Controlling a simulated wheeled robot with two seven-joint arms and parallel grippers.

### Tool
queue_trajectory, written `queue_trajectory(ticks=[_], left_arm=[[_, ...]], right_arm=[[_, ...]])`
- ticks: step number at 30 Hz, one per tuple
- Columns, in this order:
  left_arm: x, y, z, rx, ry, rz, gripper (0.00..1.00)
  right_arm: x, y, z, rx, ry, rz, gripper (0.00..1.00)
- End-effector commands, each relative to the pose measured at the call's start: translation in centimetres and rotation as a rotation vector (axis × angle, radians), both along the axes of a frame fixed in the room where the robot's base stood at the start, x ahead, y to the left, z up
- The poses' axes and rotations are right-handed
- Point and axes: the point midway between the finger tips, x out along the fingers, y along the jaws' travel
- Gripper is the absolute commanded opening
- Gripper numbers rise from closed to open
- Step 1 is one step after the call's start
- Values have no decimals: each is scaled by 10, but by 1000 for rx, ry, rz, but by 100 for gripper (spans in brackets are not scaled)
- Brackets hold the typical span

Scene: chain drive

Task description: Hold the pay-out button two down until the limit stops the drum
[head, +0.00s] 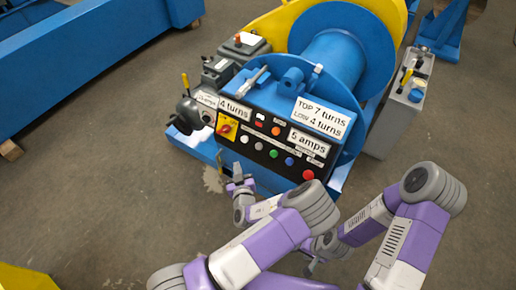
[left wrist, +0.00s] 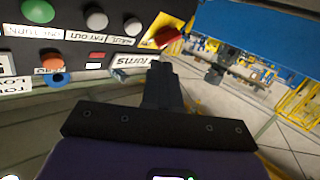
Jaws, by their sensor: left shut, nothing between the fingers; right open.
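The control panel (head: 262,150) stands on the front of the blue winch. In the left wrist view a label reading PAY OUT lies beside a grey button (left wrist: 96,18); I take this as the same grey button (head: 258,146) in the head view. My left gripper (head: 238,173) is shut and empty, just below the panel's left part; its fingers (left wrist: 163,72) show apart from the buttons. My right gripper (head: 312,266) is low in front, away from the panel, partly hidden by my arm. The blue drum (head: 335,58) is behind the panel.
A red rotary switch on a yellow plate (head: 227,128) sits at the panel's left end. White signs (head: 322,117) reading turns and amps are on the panel. Grey boxes stand left and right (head: 401,110) of the winch. The floor in front is clear.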

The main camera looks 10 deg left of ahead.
Motion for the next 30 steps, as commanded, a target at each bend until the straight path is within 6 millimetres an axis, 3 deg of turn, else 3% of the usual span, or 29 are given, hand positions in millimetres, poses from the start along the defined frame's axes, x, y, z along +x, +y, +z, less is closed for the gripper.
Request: queue_trajectory(ticks=[3, 9, 20, 30], left_arm=[[11, -12, 22, 16, -100, -37, 0], [15, -18, 34, 20, -152, -54, 0], [17, -18, 31, 19, -149, -53, 0], [51, -31, 11, 18, -151, -53, 0]], right_arm=[[0, 0, -2, 0, 0, 0, 45], [0, 0, -2, 0, 0, 0, 45], [0, 0, -4, 0, 0, 0, 45], [0, 0, -25, 0, 0, 0, 45]])
